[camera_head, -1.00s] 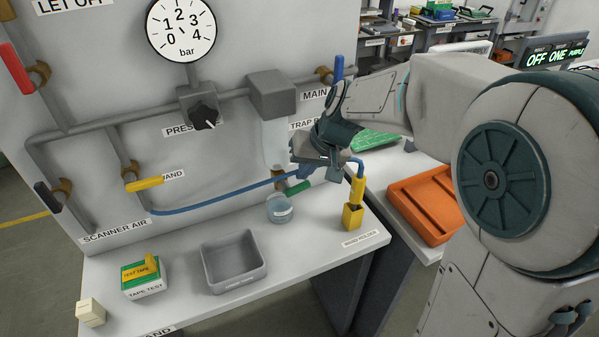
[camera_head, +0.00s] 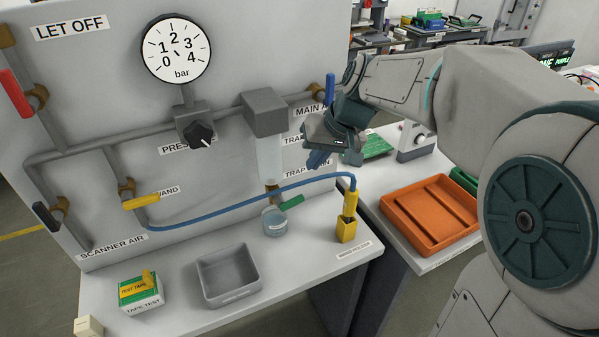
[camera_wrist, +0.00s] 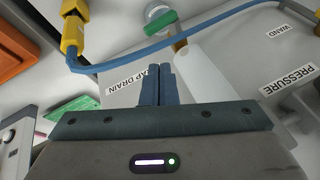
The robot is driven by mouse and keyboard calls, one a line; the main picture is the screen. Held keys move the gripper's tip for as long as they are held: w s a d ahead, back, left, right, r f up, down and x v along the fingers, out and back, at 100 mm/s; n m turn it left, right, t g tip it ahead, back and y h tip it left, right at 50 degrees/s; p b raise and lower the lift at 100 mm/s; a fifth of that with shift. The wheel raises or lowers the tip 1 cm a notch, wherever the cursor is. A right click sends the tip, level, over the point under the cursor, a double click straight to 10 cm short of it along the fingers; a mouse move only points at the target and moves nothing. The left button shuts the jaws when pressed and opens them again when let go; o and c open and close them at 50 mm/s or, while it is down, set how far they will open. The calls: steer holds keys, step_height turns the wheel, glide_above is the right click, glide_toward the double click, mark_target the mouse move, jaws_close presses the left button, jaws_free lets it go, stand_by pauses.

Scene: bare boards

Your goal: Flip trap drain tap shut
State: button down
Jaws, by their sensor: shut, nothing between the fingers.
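The trap drain tap has a green lever (camera_head: 291,202) below the clear trap tube (camera_head: 268,160). The lever points sideways to the right, slanting slightly up. A small clear jar (camera_head: 275,222) stands beneath it on the bench. My gripper (camera_head: 318,160) is shut and empty, above and right of the lever, near the panel's trap labels and not touching the lever. In the wrist view, the shut fingers (camera_wrist: 159,75) point toward the trap tube (camera_wrist: 205,75), with the green lever (camera_wrist: 164,22) beyond the blue hose.
The blue hose (camera_head: 225,208) arcs in front of the trap to the yellow wand holder (camera_head: 346,230). A grey bin (camera_head: 229,275) and tape box (camera_head: 141,292) sit on the bench. Yellow (camera_head: 141,202), red (camera_head: 15,93) and blue (camera_head: 330,89) levers are on the pipes.

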steer(key=shift+s+d+r, duration=0.1)
steer(key=shift+d+r, duration=1.35)
steer(key=shift+d, duration=0.3)
steer(key=c, duration=2.1)
jaws_free()
steer(key=s+d+f+h, duration=0.1)
steer(key=s+d+f, duration=0.1)
steer(key=s, duration=0.4)
steer(key=s+d+f+m+h, duration=0.1)
steer(key=s+d+f, duration=0.1)
steer(key=s+f, duration=0.2)
steer(key=s+d+f+m+h, duration=0.1)
steer(key=s+d+f+h, duration=0.1)
steer(key=s, duration=0.6)
steer(key=shift+d+f, duration=0.45)
steer(key=shift+f, duration=0.2)
steer(key=o, duration=0.7)
steer(key=shift+s+d+f, duration=0.15)
steer(key=shift+s+f, duration=0.1)
steer(key=shift+s, duration=0.1)
